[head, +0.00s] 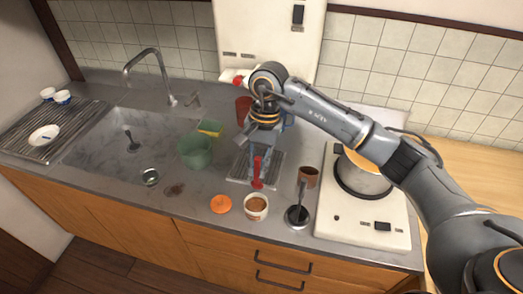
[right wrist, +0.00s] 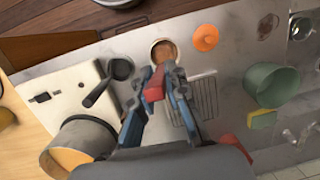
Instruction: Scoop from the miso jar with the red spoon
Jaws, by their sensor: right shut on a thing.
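The miso jar (head: 256,206) is a small white open tub with brown paste inside, near the counter's front edge. It also shows at the top of the right wrist view (right wrist: 163,52). My right gripper (head: 262,160) is shut on the red spoon (head: 257,181) and holds it pointing down, behind the jar in the head view. In the right wrist view the spoon (right wrist: 154,88) sits between the blue-sided fingers, with its end just short of the jar. Its exact height is unclear. My left gripper is not in view.
An orange lid (head: 221,204) lies left of the jar. A pot (head: 362,178) stands on the white stove.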

